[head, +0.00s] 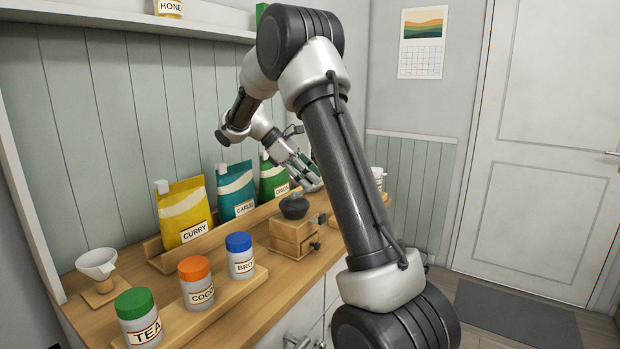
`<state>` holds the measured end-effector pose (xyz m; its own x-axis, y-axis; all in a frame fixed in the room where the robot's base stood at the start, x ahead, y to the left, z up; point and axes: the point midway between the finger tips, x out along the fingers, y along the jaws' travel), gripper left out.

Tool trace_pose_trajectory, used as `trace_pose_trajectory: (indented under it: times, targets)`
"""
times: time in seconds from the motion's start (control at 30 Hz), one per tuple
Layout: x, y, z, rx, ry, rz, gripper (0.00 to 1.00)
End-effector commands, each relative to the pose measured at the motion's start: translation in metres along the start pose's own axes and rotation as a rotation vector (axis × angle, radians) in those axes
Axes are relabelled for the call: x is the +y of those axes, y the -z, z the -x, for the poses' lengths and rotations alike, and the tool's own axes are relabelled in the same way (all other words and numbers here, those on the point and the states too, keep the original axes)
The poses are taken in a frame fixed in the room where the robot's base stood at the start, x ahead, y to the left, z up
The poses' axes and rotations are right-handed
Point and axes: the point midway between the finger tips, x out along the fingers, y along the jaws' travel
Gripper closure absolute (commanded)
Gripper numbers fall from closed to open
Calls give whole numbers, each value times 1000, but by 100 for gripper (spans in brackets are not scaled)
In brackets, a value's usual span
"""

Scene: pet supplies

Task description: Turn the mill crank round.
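The mill (290,236) is a small wooden box with a dark domed top (294,207), standing upright on the wooden counter. A small dark knob shows at its right side, near the top; I cannot tell whether it belongs to the crank. The crank arm is not clearly visible. My gripper (309,181) is above and slightly right of the dome, pointing down and right, in front of the green bag. It appears apart from the mill. My own arm link hides the space to the right. The fingers are too small to tell whether they are open or shut.
Curry (185,211), garlic (236,192) and onion (273,178) bags stand in a wooden rack behind the mill. Tea (138,318), cocoa (196,283) and blue-lidded (239,256) jars stand on a board at front left. A white dripper (97,264) is far left.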

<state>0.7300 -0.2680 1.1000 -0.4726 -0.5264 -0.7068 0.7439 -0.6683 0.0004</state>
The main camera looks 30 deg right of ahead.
Motion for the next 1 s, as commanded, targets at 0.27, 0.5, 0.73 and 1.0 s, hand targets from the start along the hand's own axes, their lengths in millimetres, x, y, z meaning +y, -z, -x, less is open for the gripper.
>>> trace_pose_trajectory:
  times: [0.27,0.5,0.73,1.0]
  targets:
    - [0,0,5,0,0,0,53]
    - [1,1,49,2,-4,0,53]
    - [0,1,97,2,-2,0,53]
    - [0,0,120,0,0,0,53]
